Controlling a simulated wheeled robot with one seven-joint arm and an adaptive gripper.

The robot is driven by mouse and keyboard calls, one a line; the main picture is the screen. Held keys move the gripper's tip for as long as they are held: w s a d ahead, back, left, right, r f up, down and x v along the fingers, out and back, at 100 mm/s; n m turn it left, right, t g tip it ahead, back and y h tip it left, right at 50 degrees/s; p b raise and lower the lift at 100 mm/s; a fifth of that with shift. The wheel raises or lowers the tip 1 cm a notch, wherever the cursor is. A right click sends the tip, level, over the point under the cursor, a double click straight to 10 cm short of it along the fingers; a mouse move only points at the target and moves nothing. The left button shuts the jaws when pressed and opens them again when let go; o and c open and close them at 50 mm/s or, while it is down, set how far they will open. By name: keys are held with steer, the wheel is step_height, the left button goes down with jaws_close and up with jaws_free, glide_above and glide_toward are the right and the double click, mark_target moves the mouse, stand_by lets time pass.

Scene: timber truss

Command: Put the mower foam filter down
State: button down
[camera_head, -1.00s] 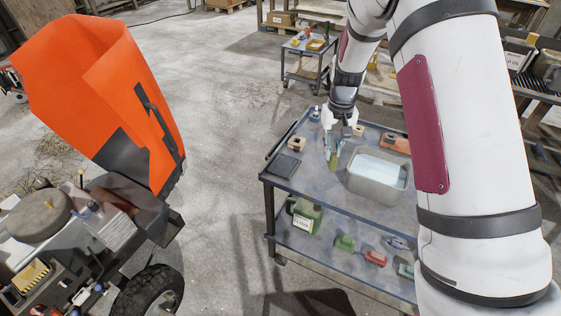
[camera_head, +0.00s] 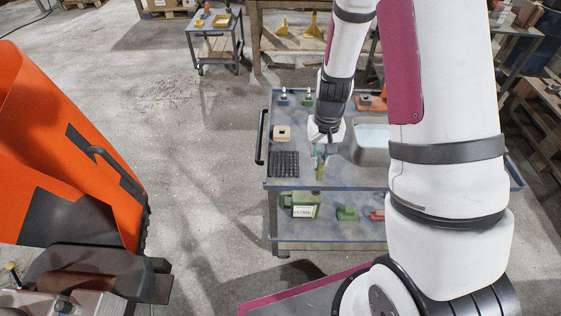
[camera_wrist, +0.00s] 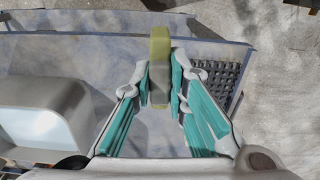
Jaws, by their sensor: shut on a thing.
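My gripper (camera_head: 319,154) is shut on the mower foam filter (camera_head: 320,173), above the cart top near its front edge. In the wrist view the filter (camera_wrist: 160,48) is a narrow block, olive-yellow at the top and sides and grey in the middle. It stands between the teal-padded fingers (camera_wrist: 162,88). A black ribbed mat (camera_head: 284,164) lies on the cart just left of the gripper; it shows on the right in the wrist view (camera_wrist: 218,76). I cannot tell how far the filter is above the cart top.
A metal basin (camera_head: 368,152) stands on the cart (camera_head: 297,118) right of the gripper. A tan block (camera_head: 282,133) sits behind the mat. The lower shelf holds a green canister (camera_head: 302,204) and smaller parts. The orange mower hood (camera_head: 50,150) is at the left.

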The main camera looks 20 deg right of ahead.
steer(key=shift+m, duration=0.3)
steer(key=w+a+f, duration=0.1)
steer(key=w+a, duration=0.1)
steer(key=w, duration=0.1)
steer(key=w+a+f, duration=0.1)
steer(key=w+a, duration=0.1)
steer(key=w, duration=0.2)
steer(key=w+a+f, duration=0.1)
steer(key=w+a, duration=0.1)
steer(key=w, duration=0.1)
steer(key=shift+w+a, duration=0.3)
steer(key=shift+a, duration=0.1)
steer(key=shift+w+f+p, duration=0.15)
steer(key=shift+f+p, duration=0.45)
steer(key=shift+f, duration=1.1)
steer(key=shift+f, duration=0.1)
steer(key=c, duration=1.6)
jaws_free()
